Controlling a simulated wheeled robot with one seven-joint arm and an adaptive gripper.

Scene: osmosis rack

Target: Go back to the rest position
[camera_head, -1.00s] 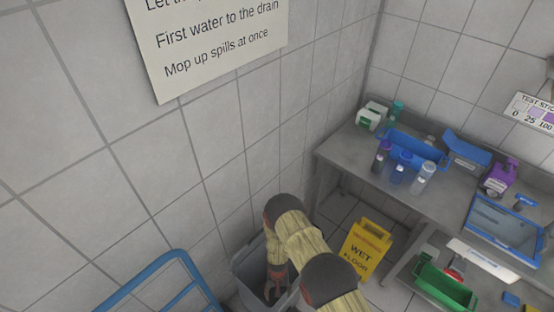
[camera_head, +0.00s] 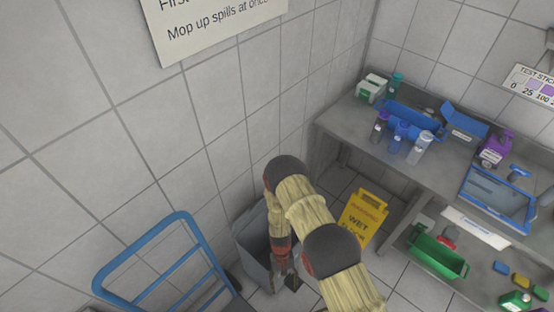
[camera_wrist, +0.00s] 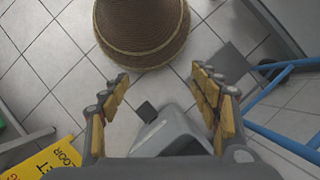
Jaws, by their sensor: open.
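My gripper (camera_head: 291,282) hangs low at the bottom middle of the head view, pointing down at the near right side of a grey bin (camera_head: 252,249). In the wrist view my gripper (camera_wrist: 163,84) has its fingers wide apart, with nothing held between them. The grey bin (camera_wrist: 172,135) shows below and between the fingers there, partly hidden by the gripper body. Its inside cannot be made out. My arm hides part of the bin's right side in the head view.
A yellow wet-floor sign (camera_head: 361,216) stands right of my arm. A blue-framed trolley (camera_head: 178,262) is at the lower left. A grey bench (camera_head: 345,130) with bottles and blue containers is at the right; a green tray (camera_head: 438,255) sits on its lower shelf. The tiled wall is close behind the bin.

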